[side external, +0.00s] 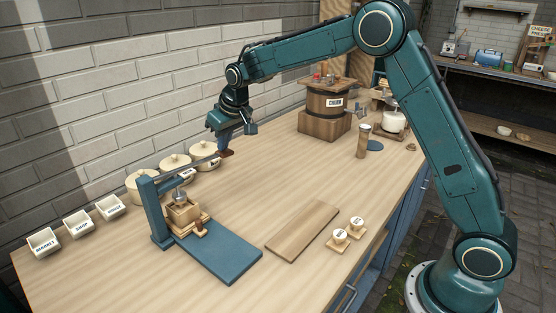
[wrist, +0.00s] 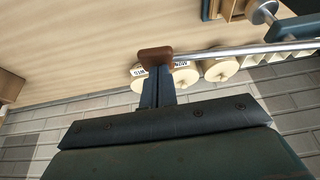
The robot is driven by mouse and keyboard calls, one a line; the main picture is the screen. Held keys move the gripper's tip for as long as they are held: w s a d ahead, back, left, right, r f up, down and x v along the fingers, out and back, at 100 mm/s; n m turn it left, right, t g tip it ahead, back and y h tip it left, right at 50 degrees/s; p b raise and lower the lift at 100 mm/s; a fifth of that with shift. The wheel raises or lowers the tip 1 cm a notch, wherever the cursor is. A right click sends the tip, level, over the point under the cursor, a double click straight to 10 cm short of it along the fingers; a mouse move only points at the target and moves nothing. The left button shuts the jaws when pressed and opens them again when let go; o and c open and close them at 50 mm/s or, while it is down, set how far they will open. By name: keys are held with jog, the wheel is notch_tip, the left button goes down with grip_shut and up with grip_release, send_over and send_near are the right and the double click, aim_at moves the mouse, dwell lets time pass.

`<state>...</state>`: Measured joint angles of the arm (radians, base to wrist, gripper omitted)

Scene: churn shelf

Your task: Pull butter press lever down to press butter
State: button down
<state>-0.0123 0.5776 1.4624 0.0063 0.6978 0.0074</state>
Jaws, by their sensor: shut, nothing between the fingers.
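The butter press (side external: 160,212) stands at the left of the bench, a blue upright frame with a plunger over a wooden mould (side external: 183,212). Its metal lever (side external: 200,160) reaches to the right and tilts slightly up, ending in a brown handle (side external: 227,153). In the wrist view the lever (wrist: 230,50) runs to the right from the brown handle (wrist: 156,56). My gripper (side external: 222,143) is at the handle end, fingers pointing down. In the wrist view my gripper's fingers (wrist: 158,84) are together, right by the handle. I cannot tell whether they touch it. The plunger (wrist: 264,10) shows at the upper right.
Lidded crocks (side external: 174,162) stand along the wall behind the lever. Labelled trays (side external: 78,223) sit at the left edge. A blue mat (side external: 228,258), a wooden board (side external: 302,230) and two small labelled pots (side external: 348,229) lie in front. A churn (side external: 325,108) stands at the back.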

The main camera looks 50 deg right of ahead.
notch_tip(320, 180, up, 12)
jog(key=shift+f, duration=0.15)
dwell(1.9)
jog(key=shift+s, duration=0.1)
jog(key=s+r, duration=0.3)
jog(key=s, duration=0.8)
jog(key=s+r, duration=0.3)
jog(key=s, duration=0.7)
jog(key=s+f, duration=0.4)
jog(key=s, duration=0.6)
jog(key=s+f+t, duration=0.1)
jog(key=s+f, duration=0.3)
jog(key=s, duration=0.6)
jog(key=shift+s+d+f, duration=0.25)
jog(key=shift+s+d, duration=0.05)
